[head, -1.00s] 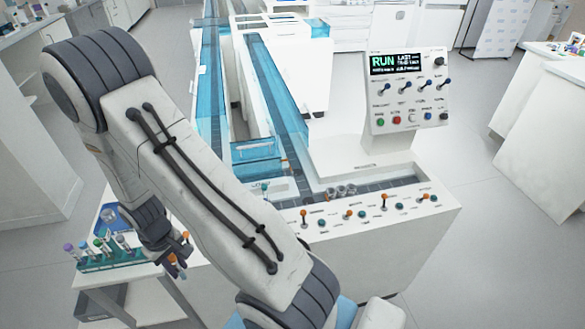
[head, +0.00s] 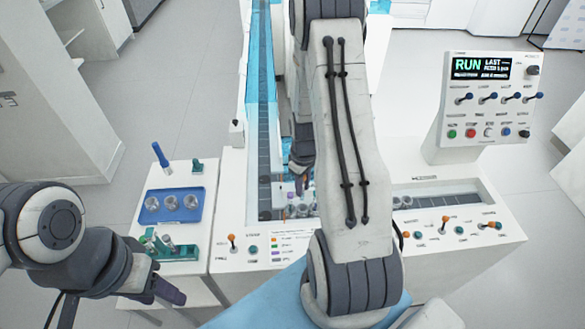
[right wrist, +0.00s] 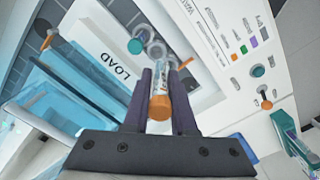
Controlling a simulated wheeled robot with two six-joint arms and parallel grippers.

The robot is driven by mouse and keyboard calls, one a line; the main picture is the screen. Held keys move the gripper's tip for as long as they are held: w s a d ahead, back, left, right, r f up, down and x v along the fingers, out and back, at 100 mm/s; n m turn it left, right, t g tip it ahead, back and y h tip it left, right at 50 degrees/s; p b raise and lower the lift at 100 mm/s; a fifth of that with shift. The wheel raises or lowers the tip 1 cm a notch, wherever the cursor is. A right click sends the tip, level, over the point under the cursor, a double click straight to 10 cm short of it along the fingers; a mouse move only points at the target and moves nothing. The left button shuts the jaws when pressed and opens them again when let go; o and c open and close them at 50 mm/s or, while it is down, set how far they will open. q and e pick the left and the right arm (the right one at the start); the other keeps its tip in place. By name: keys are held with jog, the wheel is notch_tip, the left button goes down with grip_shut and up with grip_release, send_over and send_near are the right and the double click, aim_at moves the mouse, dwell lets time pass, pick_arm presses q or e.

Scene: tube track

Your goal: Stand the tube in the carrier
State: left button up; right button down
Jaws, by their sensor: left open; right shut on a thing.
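My right gripper (head: 301,183) is over the track's load area, seen in the head view. In the right wrist view its two dark fingers (right wrist: 162,78) are shut on a clear tube with an orange cap (right wrist: 160,106). The cap faces the camera and the tube's body points away, toward round carriers (right wrist: 155,50) beside the LOAD label. I cannot tell whether the tube's far end touches a carrier. The arm hides part of the track in the head view. My left gripper (head: 172,292) is open at the lower left, in front of the side table.
A green tube rack (head: 182,252) and a blue tray (head: 150,213) with several round items sit on the side table. The track (head: 264,120) runs toward the back. Orange-tipped switches (head: 232,240) line the front panel. A control console (head: 485,100) reading RUN stands at right.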

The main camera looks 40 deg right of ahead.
aim_at(303, 198)
jog(key=shift+d, duration=0.3)
jog(key=shift+w+f, duration=0.1)
jog(key=shift+f, duration=0.1)
jog(key=shift+w+f+b, duration=0.1)
jog(key=shift+f+b, duration=2.05)
jog(key=shift+f, duration=0.05)
jog(key=shift+s, duration=0.2)
jog(key=shift+f, duration=0.35)
jog(key=shift+f, duration=0.15)
jog(key=shift+f+b, duration=0.4)
jog(key=shift+f, duration=0.05)
